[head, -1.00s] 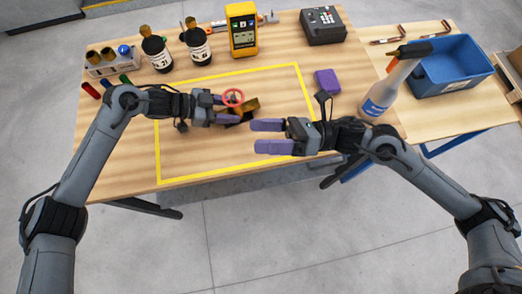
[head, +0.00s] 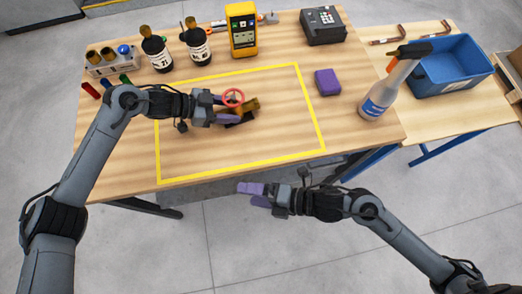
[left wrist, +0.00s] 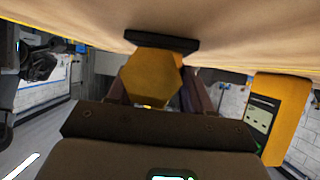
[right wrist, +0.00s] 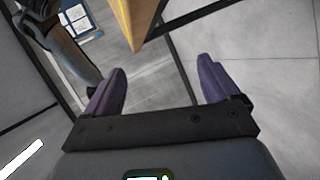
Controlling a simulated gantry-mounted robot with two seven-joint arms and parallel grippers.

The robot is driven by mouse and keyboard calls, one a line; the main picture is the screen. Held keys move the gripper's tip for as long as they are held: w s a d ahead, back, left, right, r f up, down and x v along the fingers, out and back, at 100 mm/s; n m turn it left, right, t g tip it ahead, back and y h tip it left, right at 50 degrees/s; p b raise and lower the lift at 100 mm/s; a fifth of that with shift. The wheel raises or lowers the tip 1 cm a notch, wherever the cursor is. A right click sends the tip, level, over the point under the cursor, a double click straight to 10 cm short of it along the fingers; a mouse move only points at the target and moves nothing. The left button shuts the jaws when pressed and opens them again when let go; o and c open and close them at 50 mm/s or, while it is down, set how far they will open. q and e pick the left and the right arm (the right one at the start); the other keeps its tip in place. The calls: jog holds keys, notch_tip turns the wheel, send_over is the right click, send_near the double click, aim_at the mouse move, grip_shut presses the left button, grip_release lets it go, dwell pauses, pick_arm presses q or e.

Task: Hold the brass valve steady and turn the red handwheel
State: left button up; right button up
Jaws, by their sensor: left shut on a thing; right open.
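The brass valve (head: 246,106) stands on the table inside the yellow taped outline, on a dark base. Its red handwheel (head: 233,97) faces up, above the fingers of my left gripper. My left gripper (head: 228,112) is shut on the valve body from the left. In the left wrist view the brass body (left wrist: 150,78) sits between the fingers, with its dark base (left wrist: 152,42) against the table. My right gripper (head: 252,192) is open and empty, off the table's front edge. In the right wrist view its purple fingers (right wrist: 160,92) are wide apart with nothing between them.
Dark bottles (head: 157,52), a yellow meter (head: 241,32) and a black device (head: 323,26) line the back. The outline's front and right are clear.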

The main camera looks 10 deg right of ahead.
jog(key=shift+s+d+f+m+h, duration=0.15)
jog(key=shift+s+f+m+h, duration=0.35)
jog(key=shift+f+m, duration=0.3)
jog(key=shift+s+d+f+m+h, duration=0.2)
jog(key=shift+s+f+m+h, duration=0.35)
jog(key=shift+f+m, duration=0.3)
jog(key=shift+s+d+f+m+h, duration=0.15)
jog(key=shift+s+f+m+h, duration=0.45)
jog(key=shift+m, duration=0.35)
jog(key=shift+w, duration=0.1)
